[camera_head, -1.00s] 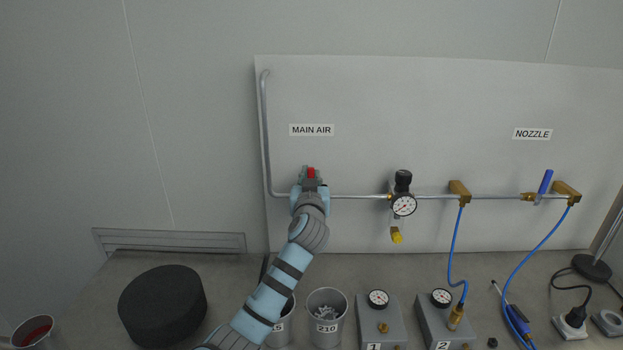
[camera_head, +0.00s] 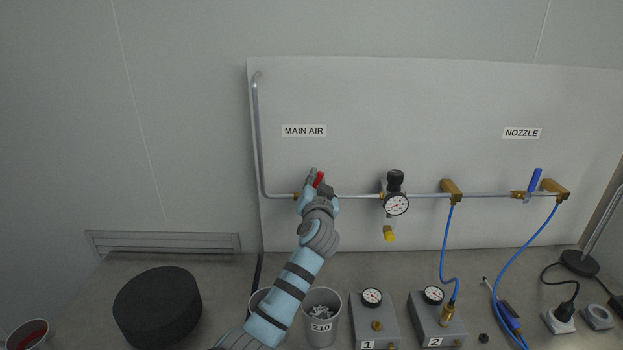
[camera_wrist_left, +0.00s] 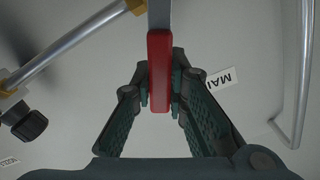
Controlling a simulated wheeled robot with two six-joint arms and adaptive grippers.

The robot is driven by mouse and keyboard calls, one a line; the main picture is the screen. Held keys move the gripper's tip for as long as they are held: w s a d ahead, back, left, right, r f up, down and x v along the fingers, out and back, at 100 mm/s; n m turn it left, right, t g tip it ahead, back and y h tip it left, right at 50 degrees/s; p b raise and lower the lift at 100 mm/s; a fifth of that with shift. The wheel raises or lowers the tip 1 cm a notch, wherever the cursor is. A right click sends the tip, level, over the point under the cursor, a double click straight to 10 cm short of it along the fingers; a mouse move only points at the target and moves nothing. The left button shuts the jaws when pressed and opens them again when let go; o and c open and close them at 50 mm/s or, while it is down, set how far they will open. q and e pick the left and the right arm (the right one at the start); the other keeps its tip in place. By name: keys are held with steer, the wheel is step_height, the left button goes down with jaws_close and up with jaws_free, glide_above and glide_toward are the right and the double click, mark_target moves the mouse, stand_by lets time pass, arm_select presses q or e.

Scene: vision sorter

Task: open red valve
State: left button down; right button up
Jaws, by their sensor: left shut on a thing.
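The red valve handle (camera_head: 319,179) is under the MAIN AIR label (camera_head: 304,131) on the metal pipe along the wall panel. In the head view it leans to the right, and my gripper hides the valve body. My left gripper (camera_head: 315,180) is shut on the red handle. In the left wrist view the red handle (camera_wrist_left: 159,70) stands between the two fingertips of the left gripper (camera_wrist_left: 160,88), which touch it on both sides. My right gripper is not in view.
A regulator with a gauge (camera_head: 396,204) sits on the pipe to the right. A blue valve handle (camera_head: 535,181) is near the NOZZLE label (camera_head: 521,133). Below, the bench holds a black cylinder (camera_head: 157,307), metal cups (camera_head: 321,330) and gauge boxes (camera_head: 374,333).

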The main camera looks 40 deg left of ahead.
arm_select(q)
steer(key=shift+w+d+f+m, duration=0.3)
steer(key=shift+d+f+m, duration=0.1)
steer(key=shift+m, duration=0.5)
steer(key=c, duration=1.6)
jaws_free()
steer(key=shift+d+r, duration=0.1)
steer(key=shift+o, duration=0.2)
steer(key=v, duration=1.2)
